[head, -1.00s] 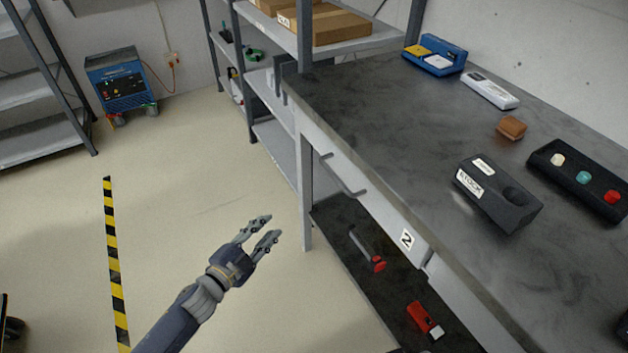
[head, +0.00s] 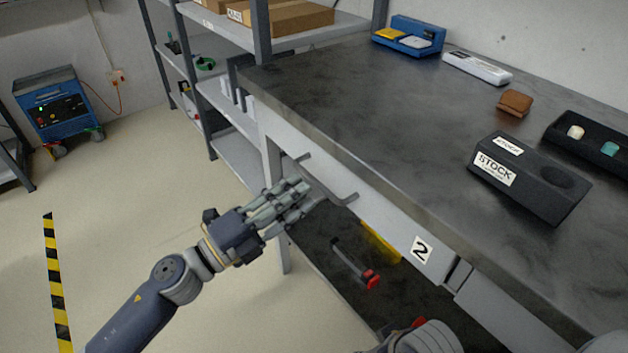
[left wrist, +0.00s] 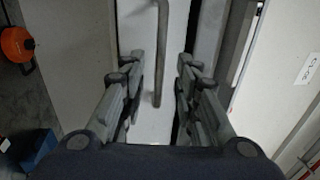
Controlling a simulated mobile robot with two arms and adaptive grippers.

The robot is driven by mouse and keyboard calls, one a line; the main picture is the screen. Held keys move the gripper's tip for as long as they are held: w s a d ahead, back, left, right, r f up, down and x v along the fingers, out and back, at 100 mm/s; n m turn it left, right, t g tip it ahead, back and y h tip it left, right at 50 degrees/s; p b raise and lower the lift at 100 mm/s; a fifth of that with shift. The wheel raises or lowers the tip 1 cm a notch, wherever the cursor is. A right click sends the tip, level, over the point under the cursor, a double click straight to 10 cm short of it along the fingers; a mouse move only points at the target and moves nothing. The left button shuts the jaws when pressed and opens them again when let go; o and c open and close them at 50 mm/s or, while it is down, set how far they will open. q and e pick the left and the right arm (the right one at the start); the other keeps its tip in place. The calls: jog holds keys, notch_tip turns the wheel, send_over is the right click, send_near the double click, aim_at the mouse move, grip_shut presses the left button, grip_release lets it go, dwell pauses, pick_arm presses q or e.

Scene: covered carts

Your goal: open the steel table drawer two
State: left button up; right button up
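The steel table's drawer two (head: 385,222), with a white "2" label (head: 422,250), has its front shut under the tabletop. Its grey bar handle (head: 335,190) sticks out from the front. My left gripper (head: 306,197) is just in front of the handle, to its left in the head view, and covers part of the drawer front. In the left wrist view the fingers (left wrist: 160,75) are open, with the handle bar (left wrist: 161,45) showing between them and no finger clearly touching it. My right gripper is not in view; a grey arm part of mine shows at the bottom edge.
The steel tabletop (head: 400,130) carries a black "STOCK" box (head: 530,185), a brown block (head: 514,103), a white device (head: 476,68) and a blue tray (head: 408,36). A red-ended tool (head: 356,264) lies on the lower shelf.

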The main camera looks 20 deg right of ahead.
aim_at(315, 180)
pick_arm(q)
jog(key=x, duration=0.5)
jog(key=shift+w+d, duration=0.1)
grip_shut()
